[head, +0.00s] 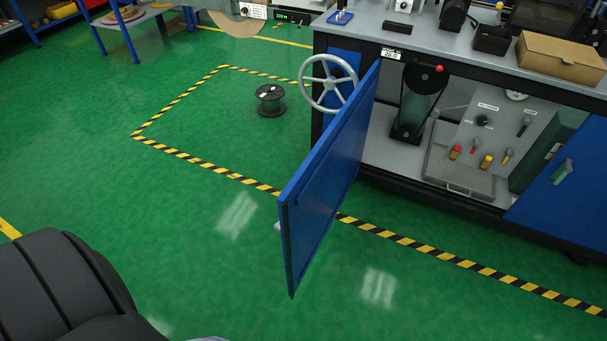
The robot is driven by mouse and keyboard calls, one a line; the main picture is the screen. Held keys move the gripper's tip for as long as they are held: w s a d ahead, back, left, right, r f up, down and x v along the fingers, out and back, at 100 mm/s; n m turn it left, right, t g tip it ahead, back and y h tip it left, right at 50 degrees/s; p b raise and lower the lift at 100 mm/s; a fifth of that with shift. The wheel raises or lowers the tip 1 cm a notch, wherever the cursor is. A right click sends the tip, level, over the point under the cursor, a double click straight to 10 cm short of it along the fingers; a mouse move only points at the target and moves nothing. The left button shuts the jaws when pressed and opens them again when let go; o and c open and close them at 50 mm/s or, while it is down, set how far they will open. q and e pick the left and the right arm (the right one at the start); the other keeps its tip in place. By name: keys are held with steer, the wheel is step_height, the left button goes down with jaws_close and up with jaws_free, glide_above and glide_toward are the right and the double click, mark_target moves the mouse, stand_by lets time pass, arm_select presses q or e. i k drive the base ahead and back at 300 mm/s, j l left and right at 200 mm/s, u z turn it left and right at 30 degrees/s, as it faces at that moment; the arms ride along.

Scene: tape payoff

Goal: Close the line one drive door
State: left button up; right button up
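The line one drive door (328,190) is a blue panel on the front of the machine cabinet (325,47). It stands wide open, swung out over the floor toward me, and I see it at a steep angle. Its hinge side is at the left part of the cabinet opening. A small light piece, perhaps a handle, shows at its left edge, mostly hidden. The open bay (387,155) shows a belt drive and a panel with several coloured levers. A dark arm part of mine fills the lower left corner. Neither gripper is in view.
A grey handwheel (328,83) sits beside the door at the cabinet's left end. A black spool (270,100) stands on the green floor inside yellow-black tape. A cardboard box (560,60) lies on the cabinet top. The floor in front of the door is clear.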

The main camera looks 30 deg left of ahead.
mark_target(310, 203)
steer(key=j+z, duration=0.15)
steer(key=j, duration=1.65)
steer(key=i+j, duration=0.2)
steer(key=k+j+z, duration=0.35)
steer(key=k, duration=0.15)
steer(key=k+z, duration=0.4)
steer(key=k+j, duration=0.05)
